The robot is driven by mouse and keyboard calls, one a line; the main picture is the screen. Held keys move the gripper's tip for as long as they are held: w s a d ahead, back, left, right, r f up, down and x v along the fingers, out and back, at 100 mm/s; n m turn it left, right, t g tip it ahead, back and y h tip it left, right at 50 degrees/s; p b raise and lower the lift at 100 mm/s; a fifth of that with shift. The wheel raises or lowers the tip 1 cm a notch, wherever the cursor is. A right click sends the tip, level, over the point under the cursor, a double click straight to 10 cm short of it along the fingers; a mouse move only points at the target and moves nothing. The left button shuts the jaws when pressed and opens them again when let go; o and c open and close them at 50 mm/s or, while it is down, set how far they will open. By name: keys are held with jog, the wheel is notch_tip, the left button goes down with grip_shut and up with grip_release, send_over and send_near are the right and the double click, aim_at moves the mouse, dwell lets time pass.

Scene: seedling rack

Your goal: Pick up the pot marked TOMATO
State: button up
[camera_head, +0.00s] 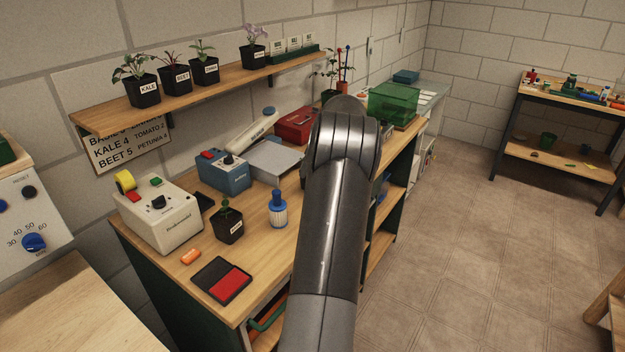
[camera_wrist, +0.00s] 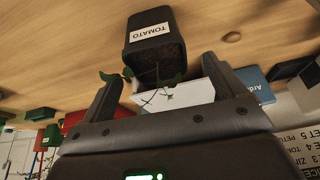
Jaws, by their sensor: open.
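In the wrist view, a black square pot marked TOMATO (camera_wrist: 152,28) is on the wooden bench top, with dark soil and thin green leaves. The picture is upside down, so its white label reads inverted. My gripper (camera_wrist: 163,84) is open, with its fingers apart and nothing between them pressed. The leaves reach toward the space between the fingertips; the pot body lies beyond the tips. In the head view my arm hides the gripper, and I cannot pick out the TOMATO pot there for certain.
A similar potted seedling (camera_head: 229,226) with an unreadable label stands on the bench, near a blue-capped bottle (camera_head: 278,211) and a red stamp pad (camera_head: 222,280). A blue device (camera_head: 222,173) and red box (camera_head: 297,124) stand behind. Several pots sit on the wall shelf (camera_head: 200,90).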

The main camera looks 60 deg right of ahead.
jog(key=x, duration=0.5)
jog(key=shift+f, duration=0.2)
jog(key=shift+d, duration=0.1)
jog(key=c, duration=1.2)
jog(key=shift+r, duration=0.1)
